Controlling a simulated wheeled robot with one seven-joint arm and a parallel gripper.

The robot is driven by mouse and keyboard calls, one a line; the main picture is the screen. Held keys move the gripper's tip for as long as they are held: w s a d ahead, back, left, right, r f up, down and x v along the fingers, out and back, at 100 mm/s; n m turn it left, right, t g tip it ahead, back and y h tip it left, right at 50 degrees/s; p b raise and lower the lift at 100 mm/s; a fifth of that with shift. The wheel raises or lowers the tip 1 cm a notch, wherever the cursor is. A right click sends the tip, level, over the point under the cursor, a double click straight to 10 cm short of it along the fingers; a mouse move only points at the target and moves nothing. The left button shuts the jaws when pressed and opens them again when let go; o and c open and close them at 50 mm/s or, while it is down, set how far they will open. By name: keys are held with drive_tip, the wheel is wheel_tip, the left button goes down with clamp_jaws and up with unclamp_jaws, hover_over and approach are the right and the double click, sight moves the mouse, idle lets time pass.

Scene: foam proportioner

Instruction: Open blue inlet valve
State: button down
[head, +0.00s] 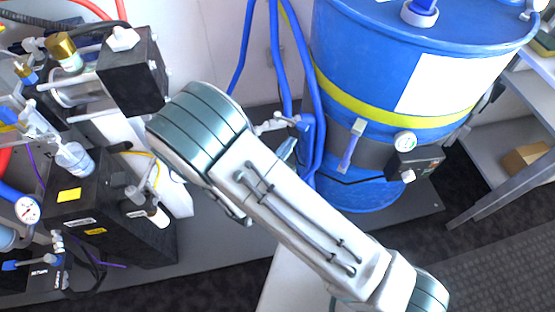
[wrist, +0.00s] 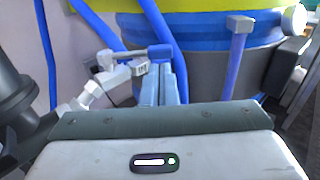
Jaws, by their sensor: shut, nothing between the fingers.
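A blue valve piece (head: 306,124) sits at the end of a silver fitting (head: 270,123) beside the blue hoses, left of the blue drum (head: 400,60). In the wrist view the blue piece (wrist: 160,52) shows just beyond my fingertips. My gripper (wrist: 164,68) is shut and empty, its fingers pointing at that piece; I cannot tell whether they touch it. In the head view my arm hides most of my gripper. A second blue part, an upright lever (head: 351,147), is on the drum's grey band, right of my gripper. I cannot tell which is labelled as the inlet.
Blue hoses (head: 283,60) hang close to the fitting. A gauge (head: 405,142) is on the drum's front. Black pump boxes with fittings (head: 108,215) stand at left. A grey metal shelf (head: 500,190) is at right. Dark floor shows at lower right.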

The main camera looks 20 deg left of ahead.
sight(301, 130)
drive_tip(key=shift+x, duration=1.7)
drive_tip(key=shift+w+d, duration=0.15)
